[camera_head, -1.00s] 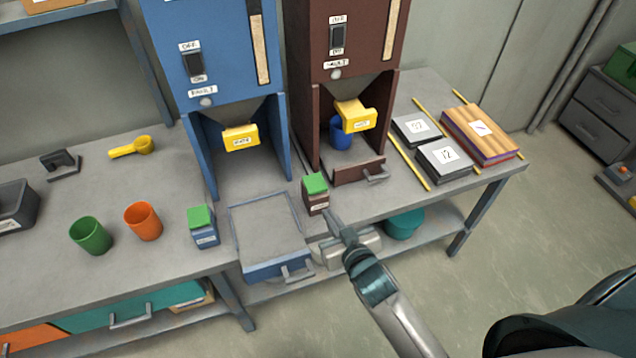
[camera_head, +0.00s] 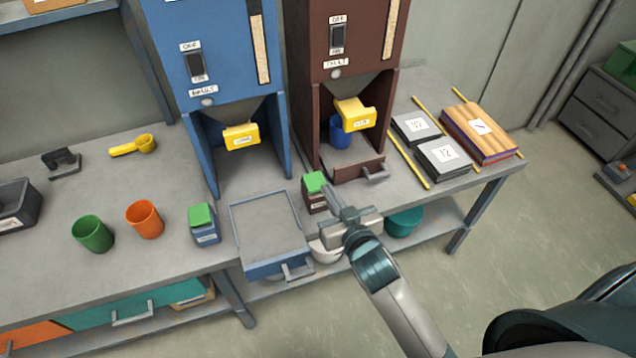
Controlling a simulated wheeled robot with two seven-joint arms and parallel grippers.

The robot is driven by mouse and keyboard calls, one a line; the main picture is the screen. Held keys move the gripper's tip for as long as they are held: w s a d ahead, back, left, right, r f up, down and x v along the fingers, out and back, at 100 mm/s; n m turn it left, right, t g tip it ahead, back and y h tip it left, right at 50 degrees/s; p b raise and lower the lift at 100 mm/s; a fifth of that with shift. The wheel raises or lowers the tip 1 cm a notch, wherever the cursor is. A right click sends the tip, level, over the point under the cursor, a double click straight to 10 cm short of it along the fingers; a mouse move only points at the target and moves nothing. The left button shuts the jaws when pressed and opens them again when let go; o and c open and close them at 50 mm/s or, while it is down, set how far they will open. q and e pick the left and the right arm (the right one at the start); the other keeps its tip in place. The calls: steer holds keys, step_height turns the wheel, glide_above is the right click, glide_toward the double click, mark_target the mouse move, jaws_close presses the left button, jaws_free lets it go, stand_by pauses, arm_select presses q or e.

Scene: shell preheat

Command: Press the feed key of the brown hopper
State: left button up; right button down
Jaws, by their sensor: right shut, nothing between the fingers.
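The brown hopper (camera_head: 302,62) stands on the bench at the upper middle. Its yellow chute (camera_head: 354,113) hangs over a blue cup (camera_head: 340,131). The feed key of the brown hopper is a green-topped key (camera_head: 314,182) on a small dark brown box (camera_head: 315,201), in front of the hopper's left wall. My right gripper (camera_head: 331,192) is shut and empty. Its tip is close beside the box on the right and overlaps its edge in the picture; I cannot tell whether they touch. My left gripper is not in view.
The blue hopper (camera_head: 222,60) stands to the left, with its tray (camera_head: 268,220) pulled out and its own green-topped key (camera_head: 201,216). A green cup (camera_head: 92,234) and an orange cup (camera_head: 144,219) stand further left. Dark boxes (camera_head: 443,158) and yellow rods lie to the right.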

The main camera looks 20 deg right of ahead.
steer(key=p, duration=0.2)
glide_above(318, 189)
steer(key=shift+s+f, duration=0.35)
steer(key=shift+f, duration=0.5)
steer(key=f, duration=0.1)
steer(key=f+p, duration=0.1)
steer(key=f, duration=0.1)
steer(key=shift+w, duration=0.35)
steer(key=shift+f, duration=0.75)
steer(key=shift+f, duration=0.1)
